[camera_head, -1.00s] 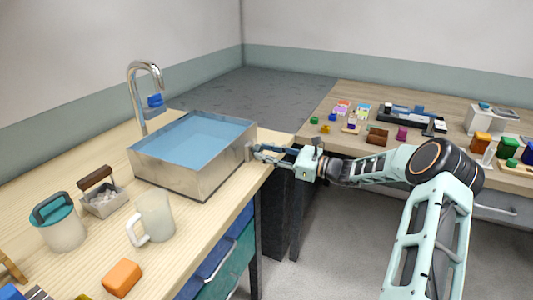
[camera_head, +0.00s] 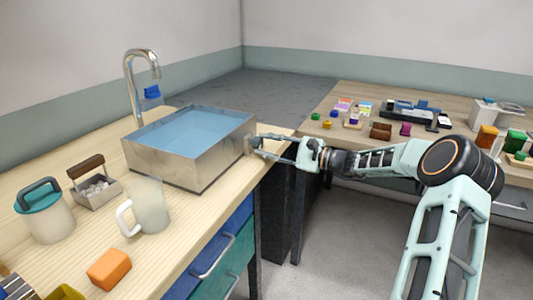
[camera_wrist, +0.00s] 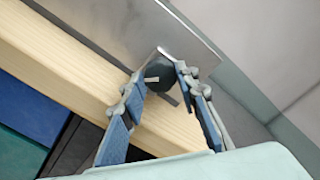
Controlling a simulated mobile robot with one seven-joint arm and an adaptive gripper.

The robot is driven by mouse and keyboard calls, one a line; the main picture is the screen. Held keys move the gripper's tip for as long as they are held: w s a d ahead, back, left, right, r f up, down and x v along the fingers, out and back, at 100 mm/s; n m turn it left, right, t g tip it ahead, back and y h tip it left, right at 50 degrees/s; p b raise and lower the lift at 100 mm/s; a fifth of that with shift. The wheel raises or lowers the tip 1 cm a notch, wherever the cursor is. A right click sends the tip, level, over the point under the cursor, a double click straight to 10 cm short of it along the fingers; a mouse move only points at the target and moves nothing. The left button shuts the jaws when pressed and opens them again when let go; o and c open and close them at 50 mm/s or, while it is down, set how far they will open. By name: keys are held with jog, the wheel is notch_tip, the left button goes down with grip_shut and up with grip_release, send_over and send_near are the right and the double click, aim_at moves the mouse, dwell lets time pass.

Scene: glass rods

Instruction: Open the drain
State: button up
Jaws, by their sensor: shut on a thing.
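The metal sink basin (camera_head: 215,165) stands on the wooden counter and holds blue water (camera_head: 190,132). A small drain fitting (camera_head: 248,146) sits on the basin's right wall. In the wrist view it shows as a dark round knob (camera_wrist: 157,75) with a pale mark, against the metal wall (camera_wrist: 110,30). My gripper (camera_head: 259,143) reaches it from the right. In the wrist view my gripper (camera_wrist: 158,80) has its two fingertips around the knob, shut on it. The exact contact is partly hidden by the fingertips.
A curved faucet (camera_head: 140,75) with a blue handle stands behind the basin. A mug (camera_head: 150,208), a lidded jar (camera_head: 45,215), a handled basket (camera_head: 95,188) and an orange block (camera_head: 109,268) are left of my arm. The right table (camera_head: 350,100) holds several small objects.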

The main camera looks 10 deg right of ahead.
jog(key=n+b, duration=0.2)
jog(key=b, duration=0.1)
jog(key=n+b, duration=0.3)
jog(key=shift+f, duration=0.4)
jog(key=n+b, duration=0.3)
jog(key=shift+r, duration=0.1)
jog(key=shift+r+n+b, duration=0.15)
jog(key=shift+n+b, duration=0.55)
jog(key=shift+b, duration=0.15)
jog(key=o, duration=1.1)
jog(key=shift+r, duration=0.1)
jog(key=shift+o, duration=0.2)
jog(key=shift+d, duration=0.1)
jog(key=shift+s+d, duration=0.25)
jog(key=v, duration=0.7)
